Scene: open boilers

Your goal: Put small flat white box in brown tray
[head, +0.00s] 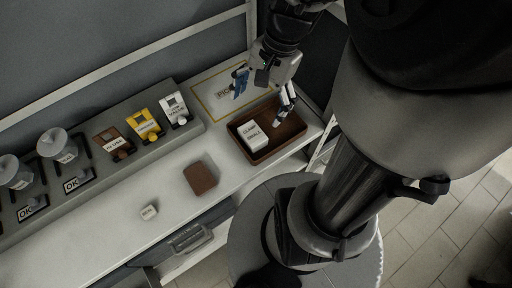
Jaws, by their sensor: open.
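The small flat white box (252,135) with dark print on its top lies in the left part of the brown tray (291,138). The tray stands at the right end of the pale counter. My gripper (263,98) is open, with its fingers spread wide. One finger is over the framed mat, and the other reaches over the back of the tray. The gripper is apart from the white box and holds nothing that I can see. The finger hides a little of the tray's back edge.
A yellow-edged mat (218,94) lies behind the tray. A brown block (201,178) and a small white labelled piece (149,211) lie on the counter (110,232). A grey raised rack (93,165) with several labelled fixtures runs along the back left.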

